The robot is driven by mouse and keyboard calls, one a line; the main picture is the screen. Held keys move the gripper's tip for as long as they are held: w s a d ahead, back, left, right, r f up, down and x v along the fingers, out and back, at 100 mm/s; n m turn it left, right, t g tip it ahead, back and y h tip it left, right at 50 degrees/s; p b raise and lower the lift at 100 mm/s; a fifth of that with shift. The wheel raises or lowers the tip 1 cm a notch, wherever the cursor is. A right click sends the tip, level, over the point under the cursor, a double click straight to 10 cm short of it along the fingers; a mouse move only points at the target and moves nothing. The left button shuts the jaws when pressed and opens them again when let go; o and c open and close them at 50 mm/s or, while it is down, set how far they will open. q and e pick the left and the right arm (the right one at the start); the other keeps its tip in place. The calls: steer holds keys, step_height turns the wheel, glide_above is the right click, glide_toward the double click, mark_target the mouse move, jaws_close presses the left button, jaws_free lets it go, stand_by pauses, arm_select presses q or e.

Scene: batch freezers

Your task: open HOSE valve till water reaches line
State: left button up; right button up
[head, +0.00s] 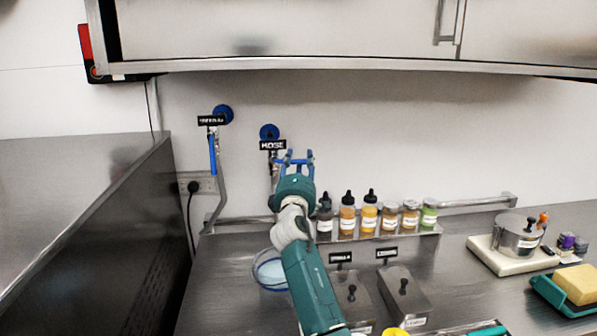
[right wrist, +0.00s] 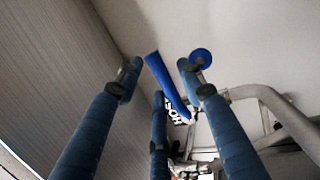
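The HOSE label (head: 272,145) is on the wall below a round blue knob (head: 269,131). My right gripper (head: 297,156) is raised just right of the label, its fingers pointing at the wall. In the right wrist view its blue fingers (right wrist: 158,78) are spread, with the blue valve lever (right wrist: 166,84) slanting between them. I cannot tell whether any finger touches the lever. A clear bowl (head: 265,272) with a blue band stands on the counter below, partly hidden by my right arm. The water level against a line cannot be made out. My left gripper is out of view.
A second labelled valve with a hanging blue lever (head: 212,154) is left of HOSE. Several bottles (head: 369,218) stand on a rack right of my arm. Lidded metal bins (head: 405,292) sit in front. An overhead cabinet (head: 300,65) spans the top.

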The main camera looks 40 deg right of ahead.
steer(key=v, duration=1.1)
steer(key=shift+s, duration=0.1)
stand_by(0.8)
